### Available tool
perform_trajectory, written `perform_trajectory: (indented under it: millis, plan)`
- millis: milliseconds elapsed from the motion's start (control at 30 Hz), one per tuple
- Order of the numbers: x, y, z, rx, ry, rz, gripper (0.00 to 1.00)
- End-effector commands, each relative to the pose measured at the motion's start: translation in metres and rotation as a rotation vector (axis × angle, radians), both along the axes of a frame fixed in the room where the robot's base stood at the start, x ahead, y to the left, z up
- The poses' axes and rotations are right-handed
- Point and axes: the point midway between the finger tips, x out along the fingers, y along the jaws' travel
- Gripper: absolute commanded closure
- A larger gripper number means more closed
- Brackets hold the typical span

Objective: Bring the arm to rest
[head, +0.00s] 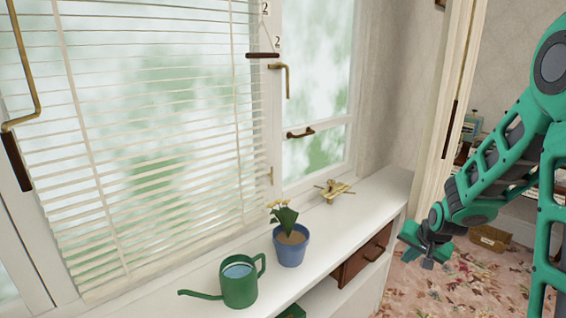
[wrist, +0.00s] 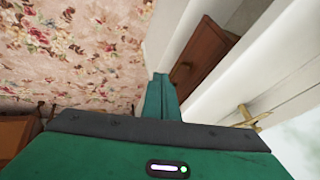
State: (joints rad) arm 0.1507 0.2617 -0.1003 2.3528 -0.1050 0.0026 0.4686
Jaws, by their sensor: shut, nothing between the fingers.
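My arm is green and grey and comes in from the right side of the head view. My gripper (head: 428,262) hangs at its end, to the right of the white window shelf and above the floral carpet. It is shut and empty. In the wrist view my gripper (wrist: 160,92) shows as a green finger at the middle, pointing past the shelf's edge. It appears apart from the shelf and the drawer, touching nothing that I can see.
A white shelf (head: 351,208) runs under the window. On it are a green watering can (head: 240,288), a blue flowerpot (head: 291,249) and a brass ornament (head: 334,190). A brown drawer (head: 364,256) sits below. A wooden box (head: 490,238) lies at the right; carpet (head: 460,285) is open.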

Motion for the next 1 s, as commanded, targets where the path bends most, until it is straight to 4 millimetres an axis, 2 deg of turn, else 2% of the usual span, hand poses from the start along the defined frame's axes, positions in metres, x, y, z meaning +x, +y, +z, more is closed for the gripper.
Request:
perform_trajectory:
  millis: [33,300,500,700,833,1000]
  plan:
    - [-0.016,-0.007,0.015,-0.02,0.022,0.005,1.0]
    - [-0.118,-0.034,0.066,-0.084,0.198,0.041,1.0]
    - [-0.202,-0.039,0.096,-0.082,0.323,0.062,1.0]
    - [-0.284,-0.032,0.118,-0.042,0.433,0.091,1.0]
    - [-0.323,-0.024,0.125,-0.009,0.483,0.108,1.0]
    - [-0.349,-0.017,0.129,0.019,0.518,0.122,1.0]
